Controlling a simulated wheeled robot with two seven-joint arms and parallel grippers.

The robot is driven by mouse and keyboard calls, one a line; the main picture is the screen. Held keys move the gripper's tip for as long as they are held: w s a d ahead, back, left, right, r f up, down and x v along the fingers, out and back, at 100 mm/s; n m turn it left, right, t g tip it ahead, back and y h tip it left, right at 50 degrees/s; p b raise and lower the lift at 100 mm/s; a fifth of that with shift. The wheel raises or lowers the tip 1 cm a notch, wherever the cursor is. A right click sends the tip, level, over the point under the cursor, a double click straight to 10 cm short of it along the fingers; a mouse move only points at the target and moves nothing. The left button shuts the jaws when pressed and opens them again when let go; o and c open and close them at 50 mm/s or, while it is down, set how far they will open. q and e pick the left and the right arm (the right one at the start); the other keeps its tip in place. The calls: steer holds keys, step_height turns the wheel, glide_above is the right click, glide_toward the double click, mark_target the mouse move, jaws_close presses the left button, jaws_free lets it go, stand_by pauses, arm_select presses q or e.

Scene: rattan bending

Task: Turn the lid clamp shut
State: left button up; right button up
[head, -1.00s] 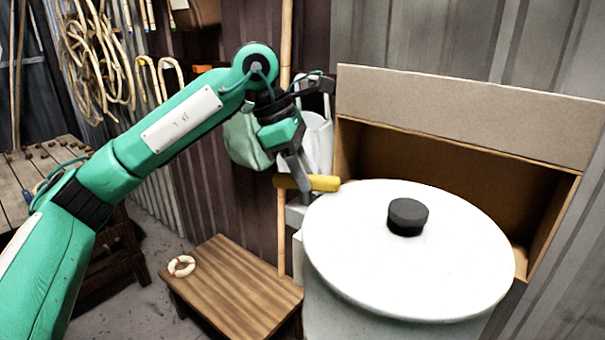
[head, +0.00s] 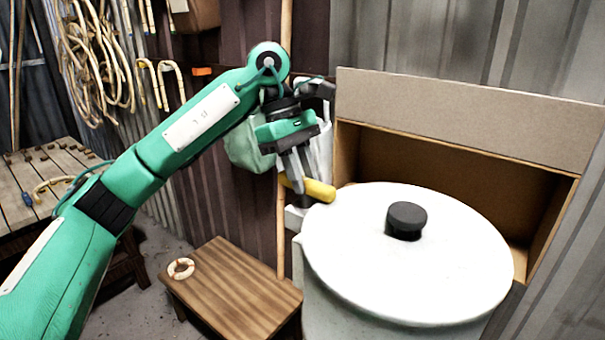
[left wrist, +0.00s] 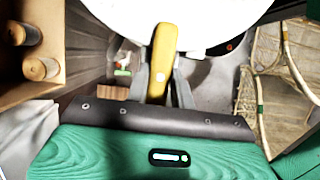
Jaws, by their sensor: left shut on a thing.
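The lid clamp is a yellow handle (head: 318,190) at the left edge of the white round lid (head: 455,262), which has a black knob (head: 406,220). The lid sits on a large white pot (head: 335,313). My left gripper (head: 298,182) comes down from above and is shut on the yellow handle. In the left wrist view the yellow handle (left wrist: 162,55) stands between the two fingers, pointing to the white lid (left wrist: 205,12). The gripper fingers hide part of the handle. My right gripper is not in view.
An open cardboard box (head: 460,120) stands behind the pot. A low wooden stool (head: 235,290) with a small ring (head: 181,268) stands to the left of the pot. A slatted wooden table (head: 55,175) is at the far left. Coiled rattan (head: 98,65) hangs on the wall.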

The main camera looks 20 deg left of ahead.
arm_select(q)
steer(key=o, duration=1)
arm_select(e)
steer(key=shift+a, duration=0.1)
arm_select(q)
steer(key=v, duration=0.8)
steer(key=shift+r, duration=0.35)
steer(key=v, duration=0.5)
steer(key=shift+a+p, duration=0.2)
steer(key=shift+p, duration=0.2)
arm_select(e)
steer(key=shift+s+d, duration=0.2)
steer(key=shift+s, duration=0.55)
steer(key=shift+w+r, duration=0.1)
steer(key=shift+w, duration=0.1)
